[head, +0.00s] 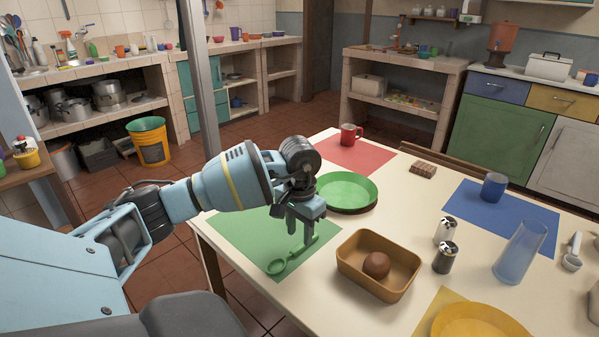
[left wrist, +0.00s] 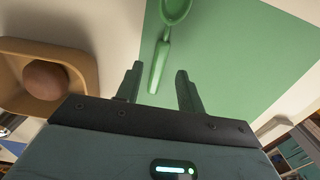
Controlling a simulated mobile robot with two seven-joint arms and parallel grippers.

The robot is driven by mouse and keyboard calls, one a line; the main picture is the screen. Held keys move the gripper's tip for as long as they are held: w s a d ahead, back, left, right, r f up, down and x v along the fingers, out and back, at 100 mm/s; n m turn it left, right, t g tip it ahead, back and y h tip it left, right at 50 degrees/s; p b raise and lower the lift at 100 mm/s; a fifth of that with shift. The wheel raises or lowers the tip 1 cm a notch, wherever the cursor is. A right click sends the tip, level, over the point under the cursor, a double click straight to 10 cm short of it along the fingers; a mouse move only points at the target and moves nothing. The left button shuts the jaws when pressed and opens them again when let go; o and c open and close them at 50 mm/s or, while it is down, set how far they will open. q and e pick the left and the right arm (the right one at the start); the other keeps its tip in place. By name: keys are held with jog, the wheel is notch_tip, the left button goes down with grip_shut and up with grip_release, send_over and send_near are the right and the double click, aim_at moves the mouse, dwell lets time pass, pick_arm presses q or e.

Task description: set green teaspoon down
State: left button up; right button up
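The green teaspoon (head: 290,257) lies on the green placemat (head: 238,232), near the mat's edge on the side of the brown tray. In the left wrist view the spoon (left wrist: 160,62) has its handle end between my fingertips, with a gap on both sides, and its bowl is at the top edge. My left gripper (head: 301,232) is open just over the handle; its two fingers (left wrist: 159,84) stand apart. My right gripper is not in view.
A brown tray (head: 351,266) with a round brown item (head: 376,264) stands close to the right of the spoon. A green plate (head: 347,197) is behind my gripper. Two shakers (head: 445,255), a blue glass (head: 518,254) and a blue mug (head: 493,187) stand further right.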

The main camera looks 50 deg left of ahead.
aim_at(300, 246)
pick_arm(q)
notch_tip(300, 246, up, 9)
jog(key=shift+f, duration=0.2)
dwell(0.3)
